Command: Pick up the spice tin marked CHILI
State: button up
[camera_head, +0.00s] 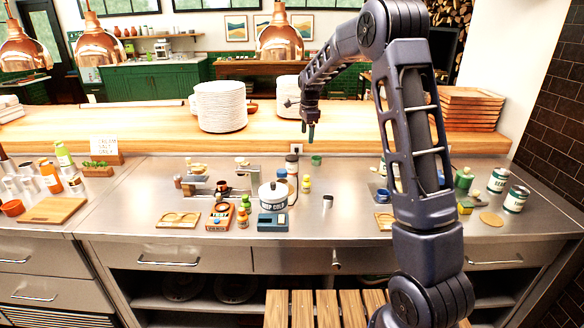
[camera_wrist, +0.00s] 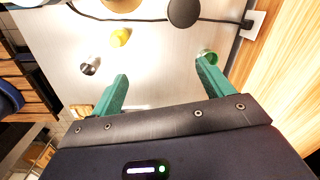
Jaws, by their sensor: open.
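I cannot read the word CHILI on any tin. My gripper (camera_head: 311,135) is open and empty above the back of the steel counter. Its green fingers (camera_wrist: 162,72) are spread in the wrist view, with bare counter between them.
A small metal cup (camera_head: 327,202) stands near the front. Plates (camera_head: 220,106) are stacked on the wooden ledge behind. Labelled canisters (camera_head: 515,199) stand at right.

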aim_at(292, 166)
jog(key=w+a+f+m, duration=0.1)
jog(key=a+f, duration=0.1)
jog(key=w+a+f, duration=0.2)
jog(key=f, duration=0.1)
jog(key=w+a+f+m, duration=0.1)
jog(key=w+a+f, duration=0.1)
jog(key=f, duration=0.1)
jog(key=shift+a+f+m, duration=0.15)
jog(key=shift+a+m, duration=0.15)
notch_tip(292, 166, down, 11)
jog(key=shift+d+r, duration=0.1)
jog(key=shift+r, duration=0.1)
jog(key=c, duration=1.1)
jog(key=shift+c, duration=0.2)
